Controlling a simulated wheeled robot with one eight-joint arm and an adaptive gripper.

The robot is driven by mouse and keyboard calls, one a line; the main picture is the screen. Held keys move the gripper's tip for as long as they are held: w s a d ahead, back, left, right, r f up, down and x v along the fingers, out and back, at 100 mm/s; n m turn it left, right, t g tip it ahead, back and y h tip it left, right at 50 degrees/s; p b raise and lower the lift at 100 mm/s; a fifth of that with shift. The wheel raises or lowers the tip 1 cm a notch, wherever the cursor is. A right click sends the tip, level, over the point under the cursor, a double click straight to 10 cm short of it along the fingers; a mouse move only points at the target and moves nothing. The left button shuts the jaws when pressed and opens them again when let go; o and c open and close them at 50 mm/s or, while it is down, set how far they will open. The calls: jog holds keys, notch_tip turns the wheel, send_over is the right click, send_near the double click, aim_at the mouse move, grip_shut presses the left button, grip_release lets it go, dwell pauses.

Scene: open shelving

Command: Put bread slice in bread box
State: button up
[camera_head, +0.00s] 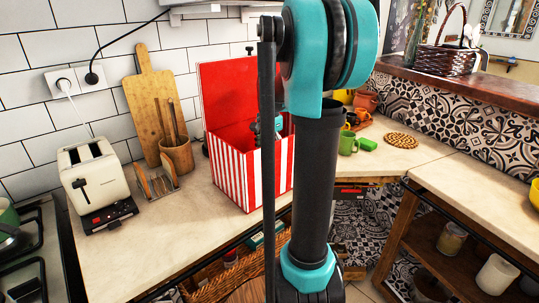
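A red and white striped box (236,180), likely the bread box, stands on the counter with its red lid (227,90) raised. Part of my gripper (256,132) shows at the mouth of the box, mostly hidden behind my own arm. Its fingertips are not clear, so I cannot tell whether it is open or shut or holds anything. I cannot make out a bread slice. The inside bottom of the box is hidden by its front wall.
A cream toaster (92,175) stands at the left, near a small wooden rack (158,186), a utensil cup (177,157) and a cutting board (150,95). Green cups (348,143) and a round trivet (401,141) sit right of my arm. The front left counter is clear.

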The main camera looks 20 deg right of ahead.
jog(key=shift+f, duration=0.1)
jog(key=o, duration=0.7)
jog(key=shift+o, duration=0.2)
notch_tip(320, 180, up, 12)
